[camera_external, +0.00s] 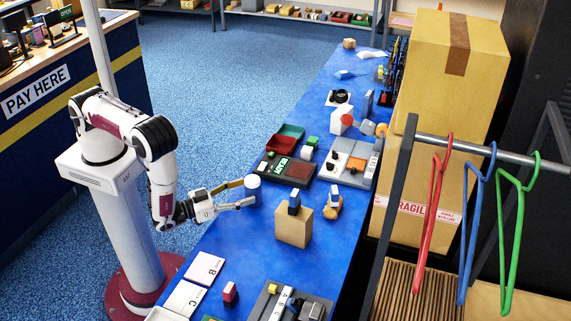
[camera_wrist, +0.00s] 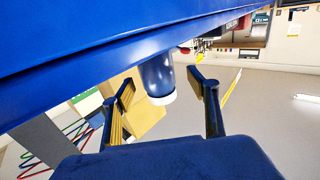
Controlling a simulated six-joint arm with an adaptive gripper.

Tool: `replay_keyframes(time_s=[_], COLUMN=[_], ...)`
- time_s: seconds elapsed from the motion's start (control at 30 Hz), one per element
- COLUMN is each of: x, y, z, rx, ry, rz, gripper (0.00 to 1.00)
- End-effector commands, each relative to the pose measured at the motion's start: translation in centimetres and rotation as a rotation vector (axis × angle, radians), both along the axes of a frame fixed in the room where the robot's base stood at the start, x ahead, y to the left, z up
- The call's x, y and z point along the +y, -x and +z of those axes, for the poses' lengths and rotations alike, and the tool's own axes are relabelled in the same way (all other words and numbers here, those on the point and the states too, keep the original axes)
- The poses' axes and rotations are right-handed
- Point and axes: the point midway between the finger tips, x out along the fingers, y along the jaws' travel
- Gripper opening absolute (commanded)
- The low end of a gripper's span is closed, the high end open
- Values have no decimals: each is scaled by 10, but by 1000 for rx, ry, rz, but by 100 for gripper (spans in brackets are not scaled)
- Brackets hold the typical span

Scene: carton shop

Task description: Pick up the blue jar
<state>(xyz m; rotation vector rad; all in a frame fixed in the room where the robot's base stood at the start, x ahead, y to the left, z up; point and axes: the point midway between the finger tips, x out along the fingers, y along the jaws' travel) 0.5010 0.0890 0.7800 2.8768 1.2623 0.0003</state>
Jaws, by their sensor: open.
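The blue jar (camera_external: 252,193) with a white lid stands upright near the left edge of the blue table (camera_external: 262,238). In the wrist view, which is upside down, the jar's blue body (camera_wrist: 156,74) and white lid show between and just beyond the two fingertips. My gripper (camera_external: 245,192) is open and level, reaching in from the left over the table edge. One finger is on each side of the jar's line in the wrist view (camera_wrist: 162,86). I cannot tell whether either fingertip touches the jar.
A cardboard box (camera_external: 294,229) with a small blue and white item on top stands to the right of the jar. A dark tray (camera_external: 286,170) lies behind it. White cards (camera_external: 205,268) lie in front. The table between the jar and the cards is clear.

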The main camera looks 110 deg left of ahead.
Motion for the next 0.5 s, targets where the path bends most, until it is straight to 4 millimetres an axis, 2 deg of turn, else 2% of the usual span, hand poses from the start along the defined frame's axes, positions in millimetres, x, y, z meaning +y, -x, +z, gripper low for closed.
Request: replay_keyframes(time_s=[0.2, 0.5], x=[14, 26], y=[-18, -29], z=[3, 3], rx=[-1, -1], ry=[1, 1], rz=[3, 0], gripper=[59, 59])
